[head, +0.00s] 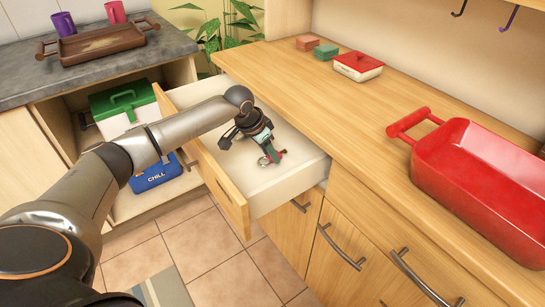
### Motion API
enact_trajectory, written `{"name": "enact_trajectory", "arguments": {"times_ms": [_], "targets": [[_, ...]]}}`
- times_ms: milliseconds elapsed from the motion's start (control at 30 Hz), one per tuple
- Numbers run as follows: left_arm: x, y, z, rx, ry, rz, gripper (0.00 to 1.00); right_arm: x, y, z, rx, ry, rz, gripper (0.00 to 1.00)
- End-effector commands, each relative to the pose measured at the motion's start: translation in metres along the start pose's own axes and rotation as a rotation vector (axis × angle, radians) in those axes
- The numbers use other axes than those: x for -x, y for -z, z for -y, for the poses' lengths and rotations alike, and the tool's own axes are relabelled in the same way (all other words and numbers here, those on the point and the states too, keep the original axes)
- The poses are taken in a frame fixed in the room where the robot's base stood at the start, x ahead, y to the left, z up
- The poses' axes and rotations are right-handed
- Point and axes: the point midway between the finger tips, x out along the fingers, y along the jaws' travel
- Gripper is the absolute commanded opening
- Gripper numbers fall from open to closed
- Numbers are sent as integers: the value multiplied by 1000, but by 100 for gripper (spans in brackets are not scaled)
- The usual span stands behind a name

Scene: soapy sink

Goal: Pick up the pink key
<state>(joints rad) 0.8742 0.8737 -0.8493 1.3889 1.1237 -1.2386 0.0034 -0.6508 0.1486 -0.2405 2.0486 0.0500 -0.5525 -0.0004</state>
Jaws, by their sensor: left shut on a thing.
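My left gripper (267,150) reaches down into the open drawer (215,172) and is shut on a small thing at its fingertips. A little pinkish-red (280,154) shows there, which looks like the pink key, mostly hidden by the fingers. A small grey ring-like shape shows just beside the fingertips. The key's full outline is too small and covered to make out. My right gripper is not in view.
The drawer is pulled out from the wooden counter (300,90). On the counter are a red tub (490,170), a red-and-white box (358,66) and small blocks (325,52). A blue box (155,174) and a green-lidded box (125,105) stand in the left cupboard.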

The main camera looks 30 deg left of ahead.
Motion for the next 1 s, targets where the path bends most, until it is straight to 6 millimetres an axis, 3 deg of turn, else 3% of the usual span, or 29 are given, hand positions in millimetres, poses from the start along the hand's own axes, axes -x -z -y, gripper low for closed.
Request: {"name": "enact_trajectory", "arguments": {"times_ms": [267,467,567,733,833,1000], "targets": [[1,1,0,0,0,0,0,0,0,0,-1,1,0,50],[14,6,0,0,0,-2,0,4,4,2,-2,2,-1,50],[30,14,0,0,0,-4,0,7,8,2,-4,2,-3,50],[72,0,1,-1,5,-1,0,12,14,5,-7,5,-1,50],[106,-11,-1,-2,6,0,0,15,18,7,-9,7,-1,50],[136,-44,-4,-1,5,6,0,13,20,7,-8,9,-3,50]]}}
